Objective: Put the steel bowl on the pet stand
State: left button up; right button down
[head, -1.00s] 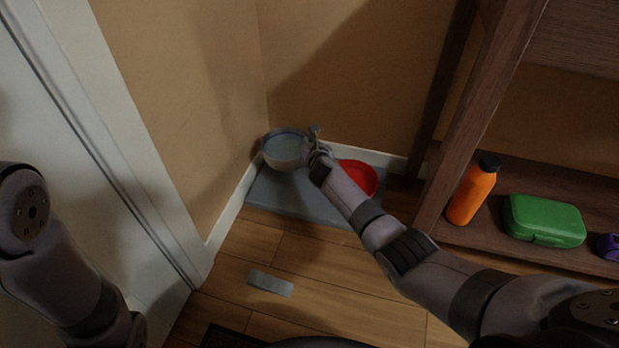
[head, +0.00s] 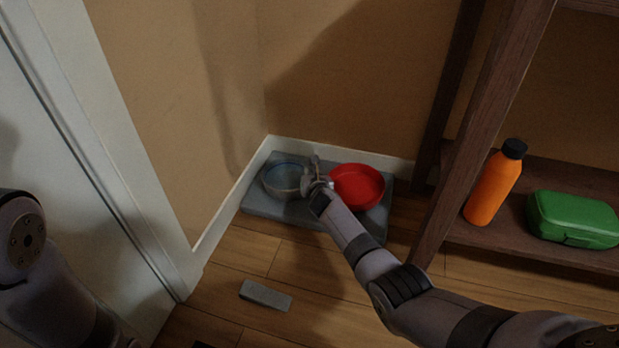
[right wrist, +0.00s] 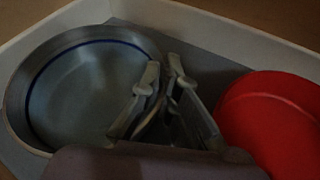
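The steel bowl (head: 284,181), grey with a blue line inside its rim, is over the left part of the grey pet stand (head: 262,209) in the corner. It looks level and seems to rest on the stand, though its underside is hidden. It also shows at left in the right wrist view (right wrist: 75,95). My right gripper (head: 311,174) is at the bowl's right rim, one finger inside and one outside, closed together around the rim. The fingers (right wrist: 165,80) show close together in the wrist view. My left gripper is out of view; only the left arm shows.
A red bowl (head: 358,186) stands on the right part of the stand, close beside my right gripper. Walls with white baseboard enclose the corner. A wooden shelf (head: 510,229) at right holds an orange bottle (head: 494,186) and green box (head: 573,218). A grey block (head: 265,295) lies on the floor.

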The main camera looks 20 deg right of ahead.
jog(key=shift+w+r, duration=0.1)
jog(key=shift+r, duration=0.2)
jog(key=shift+f, duration=0.1)
jog(key=shift+f, duration=0.15)
jog(key=c, duration=1.8)
grip_release()
